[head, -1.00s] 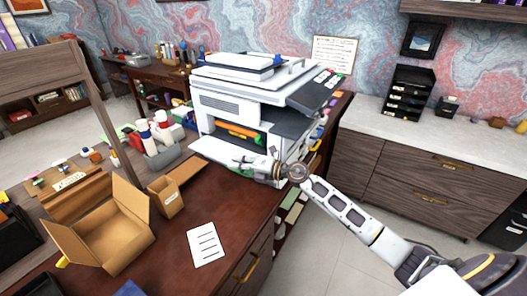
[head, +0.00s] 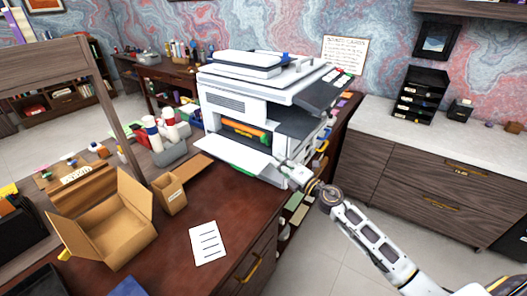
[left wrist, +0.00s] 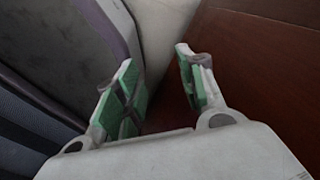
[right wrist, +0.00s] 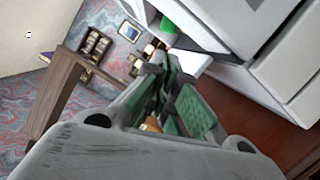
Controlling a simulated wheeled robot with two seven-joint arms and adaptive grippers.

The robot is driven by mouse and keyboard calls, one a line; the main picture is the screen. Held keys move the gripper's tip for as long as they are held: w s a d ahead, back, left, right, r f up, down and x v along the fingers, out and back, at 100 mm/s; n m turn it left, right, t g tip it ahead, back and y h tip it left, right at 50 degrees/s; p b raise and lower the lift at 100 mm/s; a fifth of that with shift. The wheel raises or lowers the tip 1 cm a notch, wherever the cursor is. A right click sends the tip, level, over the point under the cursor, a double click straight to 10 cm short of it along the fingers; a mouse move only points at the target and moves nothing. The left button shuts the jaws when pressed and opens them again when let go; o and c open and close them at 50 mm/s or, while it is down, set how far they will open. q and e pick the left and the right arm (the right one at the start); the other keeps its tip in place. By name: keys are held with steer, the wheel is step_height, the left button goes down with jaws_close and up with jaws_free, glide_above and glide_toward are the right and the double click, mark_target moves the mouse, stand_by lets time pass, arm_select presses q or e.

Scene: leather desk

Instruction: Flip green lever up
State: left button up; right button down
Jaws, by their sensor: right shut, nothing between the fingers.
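A white printer (head: 232,102) stands on the dark red desk with its front panel (head: 238,152) folded down. Inside the opening is an orange bar (head: 243,131) with a small green part (head: 265,138) at its right end. I cannot tell for sure that this is the green lever, or its position. Another green patch (head: 238,169) shows under the panel's front edge. My right gripper (head: 283,170) is shut and empty by the printer's front right corner. In the right wrist view a green piece (right wrist: 167,24) shows beyond its fingers. My left gripper (left wrist: 158,90) is open and empty, seen only in its wrist view.
An open cardboard box (head: 105,225), a smaller box (head: 170,195) and a white paper (head: 207,243) lie on the desk. Bottles (head: 155,135) stand left of the printer. The desk in front of the panel is mostly clear.

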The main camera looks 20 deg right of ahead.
mark_target(265, 142)
steer(key=shift+p+x, duration=0.45)
steer(key=shift+x, duration=4)
arm_select(q)
steer(key=shift+s+d+r, duration=0.25)
steer(key=shift+s+d, duration=0.1)
steer(key=shift+d, duration=0.15)
steer(key=shift+s+d+r, duration=0.25)
steer(key=shift+s+d, duration=0.1)
steer(key=shift+d, duration=0.1)
arm_select(e)
steer(key=shift+w+a, duration=0.25)
steer(key=shift+w, duration=0.3)
arm_select(q)
steer(key=shift+w, duration=0.3)
